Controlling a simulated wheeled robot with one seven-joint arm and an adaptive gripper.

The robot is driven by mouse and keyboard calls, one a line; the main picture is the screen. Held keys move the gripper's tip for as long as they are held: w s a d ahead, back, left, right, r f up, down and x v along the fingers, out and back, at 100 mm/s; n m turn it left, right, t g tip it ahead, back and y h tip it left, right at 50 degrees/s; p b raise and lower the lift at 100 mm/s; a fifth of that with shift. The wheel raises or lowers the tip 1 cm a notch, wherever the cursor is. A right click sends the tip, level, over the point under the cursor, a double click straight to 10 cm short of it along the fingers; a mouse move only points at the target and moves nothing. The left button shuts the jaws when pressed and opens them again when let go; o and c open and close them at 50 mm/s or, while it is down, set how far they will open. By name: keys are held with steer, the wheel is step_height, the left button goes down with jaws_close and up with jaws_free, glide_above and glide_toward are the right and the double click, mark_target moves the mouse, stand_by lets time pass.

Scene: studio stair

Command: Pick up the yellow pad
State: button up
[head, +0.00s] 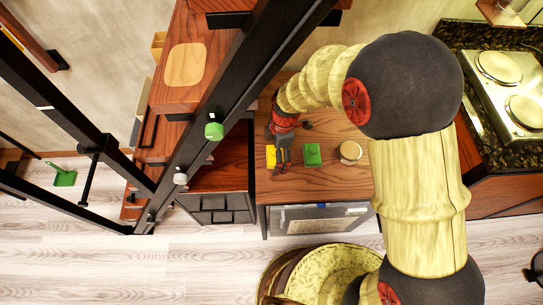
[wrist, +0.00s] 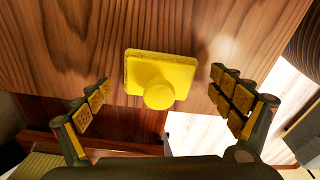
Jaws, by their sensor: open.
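The yellow pad (wrist: 160,65), a square plate with a round knob, lies on a wooden top (wrist: 50,45) near its edge in the wrist view. In the head view the yellow pad (head: 271,156) is partly hidden by my gripper (head: 281,168). My gripper (wrist: 166,104) is open and empty, with one finger on each side of the pad in the wrist view. Neither finger is seen touching it, and the height of the fingers above it is hard to tell.
A green pad (head: 312,154) and a round pale-topped item (head: 350,152) sit to the right on the same top. A black railing post (head: 230,90) crosses on the left. A two-plate cooktop (head: 505,85) is at the far right.

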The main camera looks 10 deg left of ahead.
steer(key=shift+d+r, duration=0.1)
steer(key=shift+r, duration=0.05)
steer(key=c, duration=1.1)
steer(key=shift+c, duration=0.6)
steer(key=shift+r+p, duration=0.35)
steer(key=shift+r, duration=0.25)
steer(key=shift+s+r+p, duration=0.25)
steer(key=shift+r+p, duration=0.1)
steer(key=shift+r, duration=0.3)
steer(key=shift+s+r+p, duration=0.2)
steer(key=shift+r+p, duration=0.15)
steer(key=shift+r, duration=0.25)
steer(key=s+d, duration=0.1)
steer(key=s, duration=0.4)
steer(key=s+d+p, duration=0.1)
steer(key=s, duration=0.5)
steer(key=s+d+p, duration=0.1)
steer(key=s+d, duration=0.1)
steer(key=s, duration=0.3)
steer(key=shift+s+f, duration=0.1)
steer(key=shift+s, duration=0.2)
